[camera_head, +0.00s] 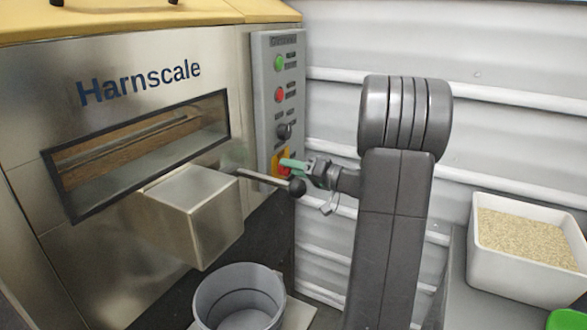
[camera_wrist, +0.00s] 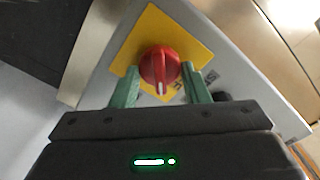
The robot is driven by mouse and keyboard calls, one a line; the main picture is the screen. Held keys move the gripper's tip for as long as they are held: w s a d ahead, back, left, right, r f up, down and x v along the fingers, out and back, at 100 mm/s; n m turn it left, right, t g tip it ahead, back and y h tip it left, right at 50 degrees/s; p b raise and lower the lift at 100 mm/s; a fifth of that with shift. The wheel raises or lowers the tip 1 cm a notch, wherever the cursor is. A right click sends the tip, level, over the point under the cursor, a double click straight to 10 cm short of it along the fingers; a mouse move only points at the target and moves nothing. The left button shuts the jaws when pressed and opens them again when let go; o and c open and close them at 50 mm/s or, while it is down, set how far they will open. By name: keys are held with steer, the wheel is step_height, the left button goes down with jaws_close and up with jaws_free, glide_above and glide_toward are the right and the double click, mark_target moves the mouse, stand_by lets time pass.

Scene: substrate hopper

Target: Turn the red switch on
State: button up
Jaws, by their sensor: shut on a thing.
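The red switch (camera_wrist: 160,66) is a round rotary knob on a yellow plate (camera_wrist: 150,28), with a white pointer mark toward the bottom of the wrist view. In the head view the yellow plate (camera_head: 275,162) is low on the grey control panel (camera_head: 265,120), and the knob is mostly hidden by my gripper. My gripper (camera_wrist: 162,80) has green fingers, one on each side of the knob, shut on it. In the head view my gripper (camera_head: 291,165) reaches the panel from the right.
Above the switch are a black knob (camera_head: 284,131), a red button (camera_head: 279,95) and a green button (camera_head: 279,63). A lever with a black ball (camera_head: 297,187) sticks out just below my gripper. A grey bucket (camera_head: 240,300) stands below; a white bin of grain (camera_head: 500,265) is at right.

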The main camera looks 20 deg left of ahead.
steer(key=shift+f+m+p, duration=0.15)
steer(key=shift+m+p, duration=1.65)
steer(key=shift+m, duration=2.3)
steer(key=o, duration=0.9)
steer(key=shift+o, duration=0.2)
steer(key=s+d+p, duration=0.1)
steer(key=d+p, duration=0.1)
steer(key=d, duration=1.1)
steer(key=shift+s+d, duration=0.4)
steer(key=shift+a, duration=0.15)
